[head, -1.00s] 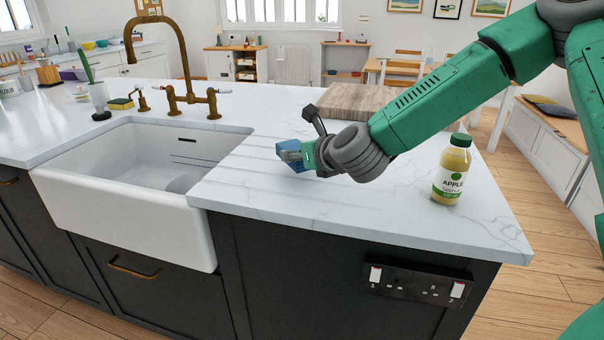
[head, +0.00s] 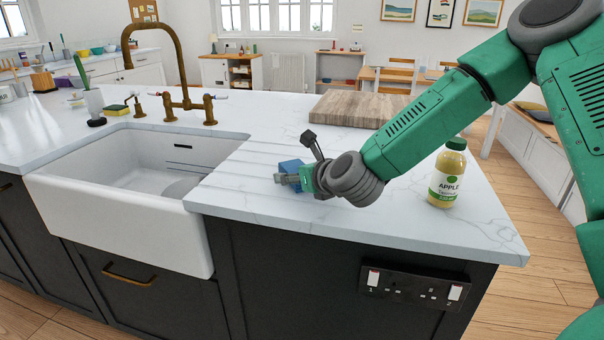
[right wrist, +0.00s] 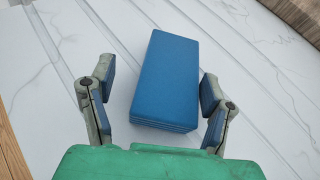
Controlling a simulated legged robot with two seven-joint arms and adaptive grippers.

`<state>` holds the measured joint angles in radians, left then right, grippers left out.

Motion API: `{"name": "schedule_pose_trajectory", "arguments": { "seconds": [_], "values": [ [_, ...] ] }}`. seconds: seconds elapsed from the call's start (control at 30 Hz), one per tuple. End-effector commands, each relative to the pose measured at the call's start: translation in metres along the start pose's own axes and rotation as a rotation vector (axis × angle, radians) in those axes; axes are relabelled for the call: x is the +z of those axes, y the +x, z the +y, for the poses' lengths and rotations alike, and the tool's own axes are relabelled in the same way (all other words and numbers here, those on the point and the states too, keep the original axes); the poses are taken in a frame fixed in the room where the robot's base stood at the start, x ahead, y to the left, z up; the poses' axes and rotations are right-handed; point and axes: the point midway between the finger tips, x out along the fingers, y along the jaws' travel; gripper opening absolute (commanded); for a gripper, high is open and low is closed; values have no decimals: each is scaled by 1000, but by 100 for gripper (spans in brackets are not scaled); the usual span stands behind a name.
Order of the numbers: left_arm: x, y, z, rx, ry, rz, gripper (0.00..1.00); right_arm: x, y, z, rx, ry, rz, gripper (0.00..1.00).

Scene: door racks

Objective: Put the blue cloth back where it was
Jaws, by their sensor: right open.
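The blue cloth (right wrist: 167,75) is a folded, layered rectangle lying on the grooved white worktop beside the sink. In the head view the cloth (head: 291,166) shows only in part behind my right gripper (head: 290,179). In the right wrist view my right gripper (right wrist: 155,105) is open, with one finger on each side of the cloth's near end. Gaps show between the fingers and the cloth. My left gripper is not in view.
The white sink (head: 120,220) with a brass tap (head: 178,60) is left of the cloth. An apple juice bottle (head: 448,175) stands to the right, near my right forearm. A wooden board (head: 360,108) lies behind. A sponge (head: 117,110) sits by the tap.

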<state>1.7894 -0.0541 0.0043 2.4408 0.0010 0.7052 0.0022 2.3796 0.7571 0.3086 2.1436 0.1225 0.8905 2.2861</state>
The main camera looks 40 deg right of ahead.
Motion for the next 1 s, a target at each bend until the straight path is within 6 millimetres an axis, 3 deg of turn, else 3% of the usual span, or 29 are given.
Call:
{"name": "schedule_pose_trajectory", "arguments": {
  "seconds": [0.17, 0.4, 0.6, 1.0],
  "values": [
    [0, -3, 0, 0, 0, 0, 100, 1, -22, -1, 1, 6, 0, 71],
    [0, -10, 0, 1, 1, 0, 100, 3, -75, 0, 1, 5, -2, 71],
    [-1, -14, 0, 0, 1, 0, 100, 3, -107, 3, -1, 0, -1, 71],
    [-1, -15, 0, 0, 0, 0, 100, 0, -118, 0, 0, 1, 1, 71]
  ]
}}
